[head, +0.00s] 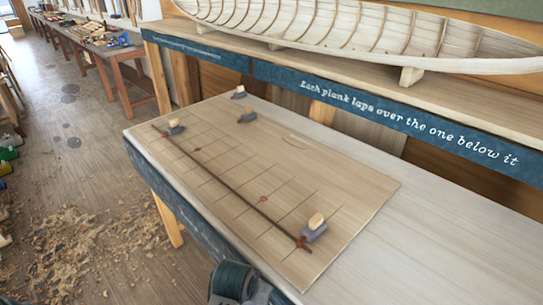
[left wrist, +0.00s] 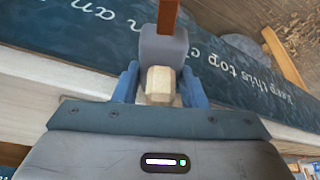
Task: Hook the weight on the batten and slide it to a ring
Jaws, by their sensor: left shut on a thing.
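My left gripper (left wrist: 160,88) is shut on the pale wooden knob of a grey weight (left wrist: 163,46) in the left wrist view. A rust-brown hook (left wrist: 169,15) sticks out from the weight's far end. In the head view a thin dark batten (head: 228,186) runs diagonally across a gridded board (head: 340,190). One weight (head: 313,235) sits at its near end and another (head: 176,130) near its far end. Small reddish ring marks show along the batten, one mid-length (head: 263,199) and one farther up (head: 195,149). The held weight and my right gripper are outside the head view.
Two spare weights stand towards the board's back, one (head: 246,119) nearer and one (head: 238,95) at the far edge. A shelf (head: 350,75) with a boat hull (head: 340,28) rises behind the bench. The bench (head: 430,250) is bare at right.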

